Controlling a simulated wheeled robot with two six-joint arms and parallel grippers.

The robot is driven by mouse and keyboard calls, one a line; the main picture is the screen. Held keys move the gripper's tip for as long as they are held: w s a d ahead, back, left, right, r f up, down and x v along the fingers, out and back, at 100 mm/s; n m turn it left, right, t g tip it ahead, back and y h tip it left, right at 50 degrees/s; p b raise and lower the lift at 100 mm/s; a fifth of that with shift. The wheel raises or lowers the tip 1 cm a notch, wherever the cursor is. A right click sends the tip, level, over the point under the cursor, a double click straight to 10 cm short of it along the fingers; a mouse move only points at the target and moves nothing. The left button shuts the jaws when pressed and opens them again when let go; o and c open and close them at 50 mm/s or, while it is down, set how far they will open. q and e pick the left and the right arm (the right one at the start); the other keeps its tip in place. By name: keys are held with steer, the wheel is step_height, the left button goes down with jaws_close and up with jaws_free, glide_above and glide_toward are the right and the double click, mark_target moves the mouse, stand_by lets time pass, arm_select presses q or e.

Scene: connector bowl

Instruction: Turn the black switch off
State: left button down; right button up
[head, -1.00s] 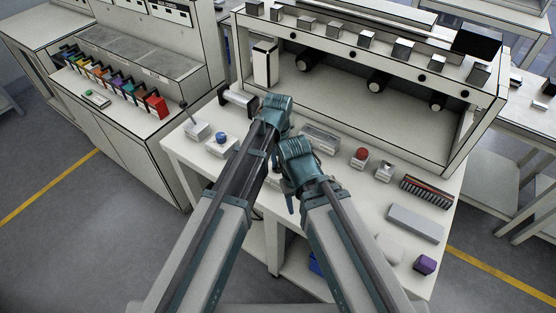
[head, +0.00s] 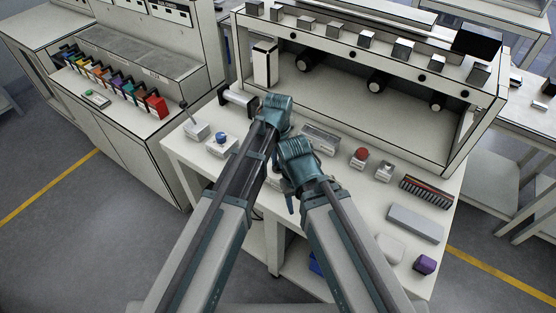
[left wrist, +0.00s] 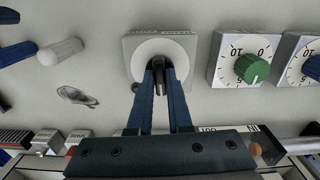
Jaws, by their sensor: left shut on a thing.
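In the left wrist view the black switch (left wrist: 159,88) is a dark narrow handle on a white round dial with a square pale plate (left wrist: 132,44). My left gripper (left wrist: 161,68) is shut on the switch, with one blue finger on either side of it. The fingers cover part of the dial, and I cannot read its position.
A green knob (left wrist: 253,68) on a numbered plate sits right of the switch in the left wrist view, with a blue knob beyond it.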

arm_select(q)
steer(key=shift+m, duration=0.4)
steer(key=c, duration=0.8)
jaws_free()
steer(key=shift+c, duration=0.2)
steer(key=shift+r, duration=0.1)
arm_select(e)
steer(key=shift+r, duration=0.15)
arm_select(q)
step_height(320, 180, up, 14)
steer(key=p, duration=1.3)
steer(key=shift+f+p, duration=0.2)
steer(key=shift+p, duration=0.2)
arm_select(e)
step_height(320, 180, up, 14)
steer(key=shift+f, duration=0.25)
